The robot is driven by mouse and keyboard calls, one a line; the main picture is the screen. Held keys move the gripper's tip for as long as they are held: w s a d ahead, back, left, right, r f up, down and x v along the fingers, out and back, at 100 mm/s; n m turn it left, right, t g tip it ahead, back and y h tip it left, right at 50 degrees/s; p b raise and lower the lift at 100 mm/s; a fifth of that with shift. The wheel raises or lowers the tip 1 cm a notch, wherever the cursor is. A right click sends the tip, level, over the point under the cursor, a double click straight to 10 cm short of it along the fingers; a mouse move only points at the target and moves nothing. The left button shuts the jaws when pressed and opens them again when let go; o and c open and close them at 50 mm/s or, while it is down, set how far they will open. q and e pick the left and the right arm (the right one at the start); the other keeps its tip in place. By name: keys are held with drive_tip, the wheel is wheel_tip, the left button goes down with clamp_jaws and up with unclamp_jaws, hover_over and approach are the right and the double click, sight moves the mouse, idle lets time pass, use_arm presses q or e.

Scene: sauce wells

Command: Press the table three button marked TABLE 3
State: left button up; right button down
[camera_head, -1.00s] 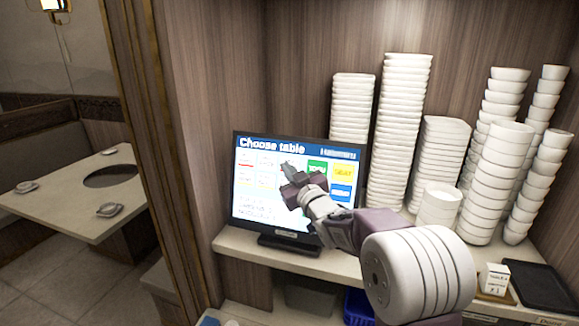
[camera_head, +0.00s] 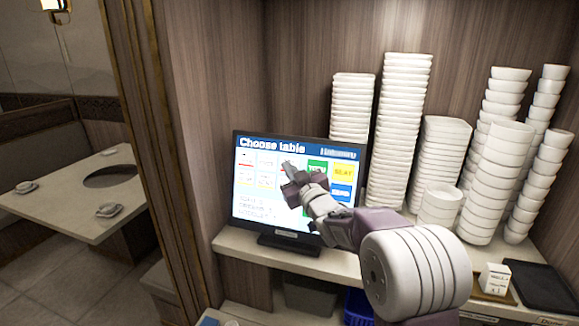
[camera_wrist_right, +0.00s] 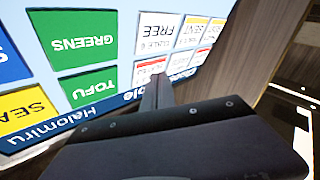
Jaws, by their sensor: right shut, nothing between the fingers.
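A black-framed touch screen (camera_head: 285,211) headed "Choose table" stands on the shelf. Its left part has small white table cards (camera_head: 244,159) with red or yellow lines; their labels are too small to read in the head view, so I cannot tell which is TABLE 3. My right gripper (camera_head: 288,168) is shut and empty in front of the screen's middle, hiding some cards. In the right wrist view, the shut fingertips (camera_wrist_right: 158,84) are close to the screen, over a red-edged card (camera_wrist_right: 149,68) below a card marked FREE (camera_wrist_right: 158,33). Contact cannot be told.
Green GREENS (camera_wrist_right: 85,41) and TOFU (camera_wrist_right: 90,86) buttons lie beside the fingers in the wrist view. Tall stacks of white bowls (camera_head: 402,130) stand right of the screen. A black tray (camera_head: 540,288) and small white box (camera_head: 494,279) sit at the lower right.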

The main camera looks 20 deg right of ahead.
drive_tip(key=shift+w+d+f, duration=0.15)
drive_tip(key=shift+w+d, duration=0.05)
drive_tip(key=shift+w, duration=0.1)
idle(0.8)
drive_tip(key=shift+s+a+b, duration=0.3)
drive_tip(key=shift+s+b, duration=0.15)
drive_tip(key=shift+b, duration=0.05)
drive_tip(key=shift+s+a+r, duration=0.15)
drive_tip(key=shift+s+r, duration=0.1)
drive_tip(key=shift+r, duration=0.05)
drive_tip(key=shift+a, duration=0.1)
drive_tip(key=s, duration=0.1)
drive_tip(key=s+a+r+b, duration=0.1)
drive_tip(key=s+a+b, duration=0.1)
drive_tip(key=s, duration=0.1)
drive_tip(key=shift+a+r, duration=0.2)
drive_tip(key=shift+a, duration=0.05)
drive_tip(key=shift+w, duration=0.1)
